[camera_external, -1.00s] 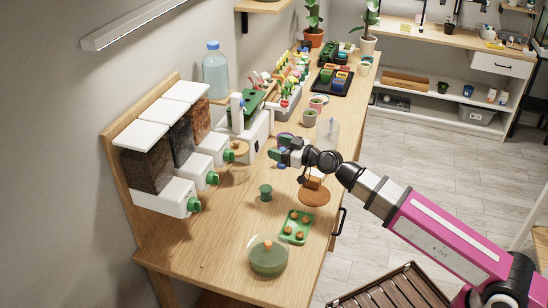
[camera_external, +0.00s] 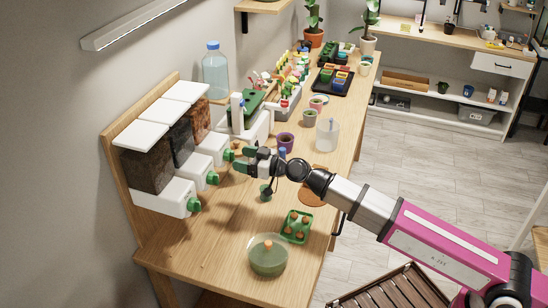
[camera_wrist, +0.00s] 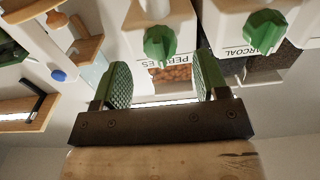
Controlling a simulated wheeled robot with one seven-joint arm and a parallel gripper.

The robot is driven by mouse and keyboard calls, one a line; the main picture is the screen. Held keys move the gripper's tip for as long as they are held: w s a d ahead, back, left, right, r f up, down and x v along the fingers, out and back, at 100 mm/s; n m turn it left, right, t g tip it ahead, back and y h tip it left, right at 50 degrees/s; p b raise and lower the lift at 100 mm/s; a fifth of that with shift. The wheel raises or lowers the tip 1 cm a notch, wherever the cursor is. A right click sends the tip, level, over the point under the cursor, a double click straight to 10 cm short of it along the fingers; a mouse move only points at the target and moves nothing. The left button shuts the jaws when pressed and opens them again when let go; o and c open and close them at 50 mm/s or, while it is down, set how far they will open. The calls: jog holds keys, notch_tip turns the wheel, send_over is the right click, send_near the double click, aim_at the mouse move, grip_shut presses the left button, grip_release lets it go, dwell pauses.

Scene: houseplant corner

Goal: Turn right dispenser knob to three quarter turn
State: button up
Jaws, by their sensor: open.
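Three dispensers stand in a row on the wooden backboard. The right one, with reddish pebbles (camera_external: 200,118), has a green knob (camera_external: 228,155) on its white front. My gripper (camera_external: 241,158) is open and level, just in front of that knob, with nothing between its fingers. In the wrist view the pebble dispenser's knob (camera_wrist: 159,45) appears between and beyond the two green finger pads, seemingly apart from them. The turn angle of the knob is hard to read. The middle, charcoal dispenser's knob (camera_wrist: 265,32) is to the right in the wrist view.
The left dispenser's knob (camera_external: 194,204) is nearest the camera. A purple pot (camera_external: 285,141), a clear container (camera_external: 327,135), a green seedling tray (camera_external: 297,226) and a green bowl (camera_external: 267,258) stand on the bench.

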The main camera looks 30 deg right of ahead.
aim_at(234, 157)
jog(key=x, duration=0.3)
jog(key=shift+w+a, duration=0.25)
jog(key=c, duration=0.9)
